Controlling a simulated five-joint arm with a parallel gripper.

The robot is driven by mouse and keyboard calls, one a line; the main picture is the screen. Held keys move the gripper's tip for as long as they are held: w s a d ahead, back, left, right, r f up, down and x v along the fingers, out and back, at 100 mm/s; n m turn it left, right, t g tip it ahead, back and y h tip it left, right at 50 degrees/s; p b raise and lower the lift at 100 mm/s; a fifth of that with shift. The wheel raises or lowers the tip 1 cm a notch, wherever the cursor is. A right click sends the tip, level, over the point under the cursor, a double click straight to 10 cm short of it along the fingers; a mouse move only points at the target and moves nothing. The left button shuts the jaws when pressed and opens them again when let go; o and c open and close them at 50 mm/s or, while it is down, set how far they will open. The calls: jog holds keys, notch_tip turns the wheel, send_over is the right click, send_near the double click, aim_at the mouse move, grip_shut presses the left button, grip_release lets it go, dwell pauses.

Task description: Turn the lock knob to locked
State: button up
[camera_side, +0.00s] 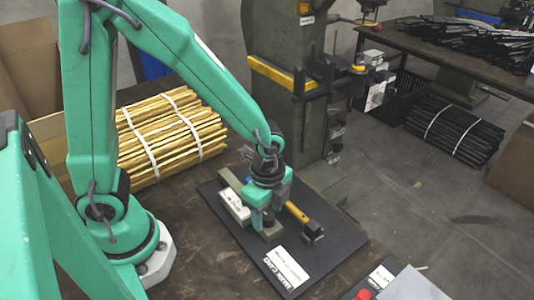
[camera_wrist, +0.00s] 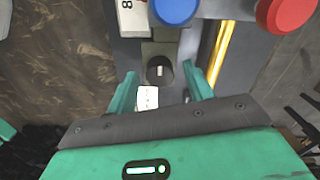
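My gripper (camera_wrist: 159,72) points down with its two teal fingers spread apart. Between the fingertips in the wrist view is a small dark rounded part (camera_wrist: 160,70) with a pale mark in its middle, on a grey-green block. It may be the lock knob, but I cannot read its setting. Both fingers look clear of it. A small white label (camera_wrist: 148,98) lies between the fingers, its lettering unreadable. In the side view my gripper (camera_side: 264,214) is low over the fixture on the black board (camera_side: 328,243) and hides most of it.
A blue round cap (camera_wrist: 175,8) and a red one (camera_wrist: 285,12) are at the wrist view's top edge. Bundled yellow rods (camera_side: 170,135) lie behind. A green press (camera_side: 285,60) stands beyond.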

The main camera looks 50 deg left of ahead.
aim_at(267, 215)
dwell(0.3)
jog(key=shift+r, duration=3.9)
jog(key=shift+r, duration=0.1)
jog(key=s+a+r+n+t, duration=0.5)
jog(key=a+r+n, duration=0.6)
jog(key=n, duration=0.4)
jog(key=shift+s+r+t, duration=0.3)
jog(key=shift+s, duration=0.15)
